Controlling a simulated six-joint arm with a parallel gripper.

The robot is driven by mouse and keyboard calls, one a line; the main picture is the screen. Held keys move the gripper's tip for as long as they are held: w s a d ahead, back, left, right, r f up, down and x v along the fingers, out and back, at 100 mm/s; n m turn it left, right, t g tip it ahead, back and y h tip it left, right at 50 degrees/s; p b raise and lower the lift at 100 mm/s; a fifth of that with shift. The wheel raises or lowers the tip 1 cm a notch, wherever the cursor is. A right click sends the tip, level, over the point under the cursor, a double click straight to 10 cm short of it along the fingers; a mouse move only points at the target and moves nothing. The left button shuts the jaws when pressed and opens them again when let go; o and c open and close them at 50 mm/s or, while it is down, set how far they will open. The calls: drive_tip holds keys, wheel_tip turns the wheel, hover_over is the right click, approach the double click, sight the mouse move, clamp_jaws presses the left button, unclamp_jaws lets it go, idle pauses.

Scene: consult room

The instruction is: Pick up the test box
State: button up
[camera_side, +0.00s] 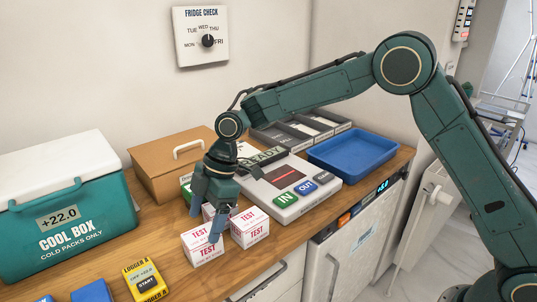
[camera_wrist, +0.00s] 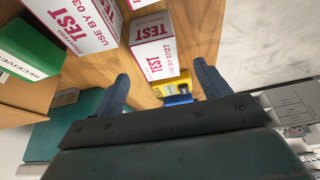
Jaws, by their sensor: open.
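Several white test boxes with red print stand together on the wooden counter: one at the front (camera_side: 203,247), one to its right (camera_side: 250,227), and one partly hidden behind my gripper. My gripper (camera_side: 205,228) points down over the front box, its fingers apart. In the wrist view my open gripper (camera_wrist: 160,69) has one test box (camera_wrist: 153,45) in line with the gap between its fingers. I cannot tell whether the fingers reach down around it. A second test box (camera_wrist: 78,22) lies outside the left finger in that view.
A green box (camera_wrist: 30,46) stands close by. A yellow logger (camera_side: 145,281) and blue packs (camera_side: 92,291) lie at front left. A teal cool box (camera_side: 75,220), cardboard box (camera_side: 168,165), grey button panel (camera_side: 290,210) and blue tray (camera_side: 352,152) surround the boxes.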

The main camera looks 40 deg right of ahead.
sight(201, 234)
drive_tip(key=shift+x, duration=0.75)
drive_tip(key=shift+x, duration=2.6)
drive_tip(key=shift+w+d, duration=0.1)
drive_tip(key=shift+d, duration=0.05)
drive_tip(key=c, duration=1.1)
drive_tip(key=shift+r, duration=0.15)
wheel_tip(201, 234, up, 20)
drive_tip(key=shift+f, duration=0.15)
